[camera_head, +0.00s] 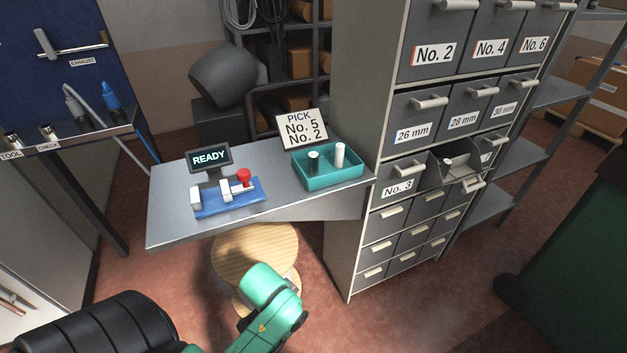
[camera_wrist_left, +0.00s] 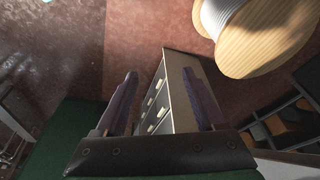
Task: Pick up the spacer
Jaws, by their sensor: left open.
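A light, short cylindrical piece, which looks like a spacer (camera_head: 449,161), lies in the pulled-out drawer (camera_head: 462,175) to the right of the No. 3 drawer. Two more cylinders stand in the teal tray (camera_head: 331,181) on the table: a shorter one (camera_head: 314,162) with a dark top and a taller white one (camera_head: 340,155). My left gripper (camera_wrist_left: 160,74) is open in the left wrist view, with nothing between its fingers. The drawer cabinet (camera_wrist_left: 180,62) shows beyond the fingers. Neither gripper's fingers show in the head view.
A sign (camera_head: 301,128) reads PICK No. 5, No. 2. A READY display (camera_head: 209,157) and a blue fixture (camera_head: 230,199) with a red knob stand on the grey table (camera_head: 170,222). A wooden spool (camera_head: 255,250) stands below its front edge. Metal shelves flank the cabinet's right side.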

